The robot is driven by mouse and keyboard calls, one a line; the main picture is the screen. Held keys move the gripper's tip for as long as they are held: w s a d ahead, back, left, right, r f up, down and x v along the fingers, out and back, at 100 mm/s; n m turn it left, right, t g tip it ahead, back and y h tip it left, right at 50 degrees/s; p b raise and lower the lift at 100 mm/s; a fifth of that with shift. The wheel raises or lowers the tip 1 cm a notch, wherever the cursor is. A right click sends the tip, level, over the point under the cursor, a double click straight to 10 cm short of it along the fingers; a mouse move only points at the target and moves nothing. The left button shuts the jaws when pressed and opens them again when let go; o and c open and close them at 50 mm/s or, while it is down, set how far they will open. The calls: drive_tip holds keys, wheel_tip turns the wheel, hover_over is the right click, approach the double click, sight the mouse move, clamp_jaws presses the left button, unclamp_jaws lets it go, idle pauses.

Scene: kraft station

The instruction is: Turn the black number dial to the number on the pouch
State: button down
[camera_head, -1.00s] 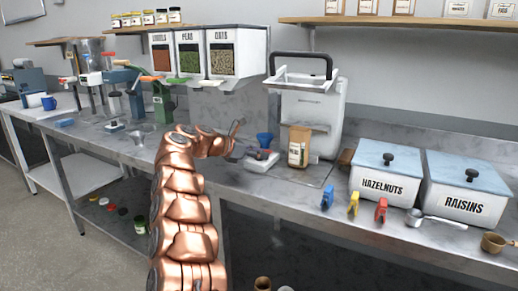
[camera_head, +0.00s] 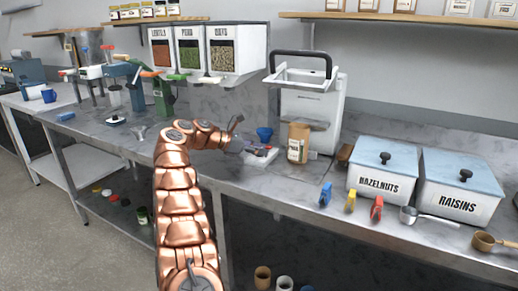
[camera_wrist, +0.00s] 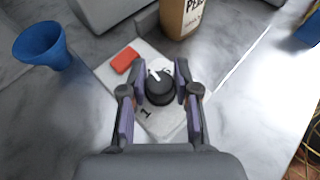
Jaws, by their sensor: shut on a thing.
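The black number dial (camera_wrist: 159,86) sits on a pale flat base (camera_wrist: 172,122) on the counter, with a white pointer mark on top. A figure that reads like 1 is printed on the base near it. My gripper (camera_wrist: 160,88) is shut on the dial, one finger on each side. In the head view my gripper (camera_head: 238,145) is at the base, which is partly hidden by it. The kraft pouch (camera_head: 298,143) stands upright just right of the dial; its label shows in part in the wrist view (camera_wrist: 187,14), and I cannot read a number on it.
A red block (camera_wrist: 125,60) lies on the base's left side. A blue funnel (camera_wrist: 44,45) stands left of it. A white sealing machine (camera_head: 310,110) is behind the pouch. Coloured clips (camera_head: 350,200) and the hazelnuts bin (camera_head: 381,182) are to the right.

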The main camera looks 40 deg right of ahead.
drive_tip(key=shift+s+f, duration=0.1)
drive_tip(key=shift+s, duration=0.05)
drive_tip(key=c, duration=0.8)
unclamp_jaws()
drive_tip(key=shift+c, duration=0.2)
drive_tip(key=shift+v, duration=3.8)
